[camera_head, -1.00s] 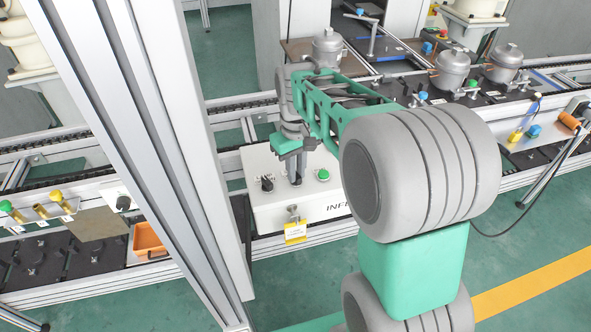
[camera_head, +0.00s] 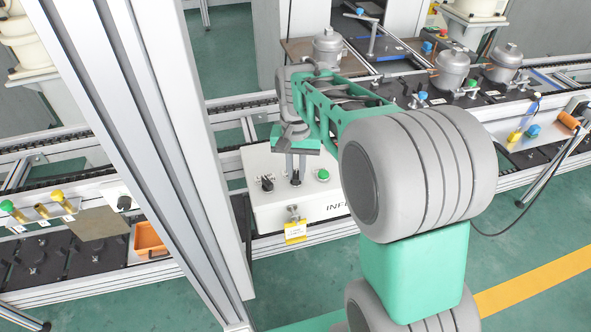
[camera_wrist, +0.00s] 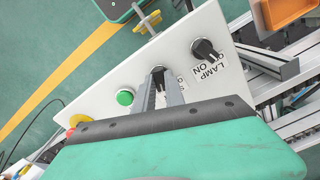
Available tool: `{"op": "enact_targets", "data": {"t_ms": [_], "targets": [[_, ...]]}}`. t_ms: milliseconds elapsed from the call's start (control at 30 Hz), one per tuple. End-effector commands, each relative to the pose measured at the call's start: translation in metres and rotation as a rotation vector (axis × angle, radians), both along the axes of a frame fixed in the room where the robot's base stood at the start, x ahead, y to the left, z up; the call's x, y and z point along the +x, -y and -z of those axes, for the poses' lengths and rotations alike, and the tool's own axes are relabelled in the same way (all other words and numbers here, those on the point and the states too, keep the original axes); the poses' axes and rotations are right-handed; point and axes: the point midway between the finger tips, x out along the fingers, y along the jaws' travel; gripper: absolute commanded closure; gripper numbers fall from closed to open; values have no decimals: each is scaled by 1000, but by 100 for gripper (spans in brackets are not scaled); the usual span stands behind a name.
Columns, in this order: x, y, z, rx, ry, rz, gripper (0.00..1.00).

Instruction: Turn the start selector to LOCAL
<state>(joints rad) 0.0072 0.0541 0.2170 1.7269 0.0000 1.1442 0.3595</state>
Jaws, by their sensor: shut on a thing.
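A white control box (camera_head: 275,207) carries a black knob (camera_head: 267,183) on the left and a green button (camera_head: 323,175) on the right. My gripper (camera_head: 296,180) points down between them, at the middle of the panel. In the wrist view its two grey fingers (camera_wrist: 160,92) are shut on a black selector knob (camera_wrist: 158,72), which is largely hidden between them. The black knob with the LAMP ON label (camera_wrist: 205,50) stands apart from my fingers. The green button (camera_wrist: 125,97) is on the other side. My fingers and palm cover much of the selector's label, so its setting is unreadable.
A yellow tag with a padlock (camera_head: 295,230) hangs on the box front. An upright aluminium post (camera_head: 165,130) stands close on the left. An orange bin (camera_head: 150,240) lies beyond it. Silver compressors (camera_head: 452,68) stand on the line at right.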

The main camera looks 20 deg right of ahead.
Motion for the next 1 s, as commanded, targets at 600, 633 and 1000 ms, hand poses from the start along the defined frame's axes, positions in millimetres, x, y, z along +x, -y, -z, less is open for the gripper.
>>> {"op": "enact_targets", "data": {"t_ms": [600, 633, 1000], "targets": [[1, 0, -1, 0, 3, 27, 79], [1, 0, -1, 0, 3, 27, 77], [0, 0, 0, 0, 1, 26, 64]]}}
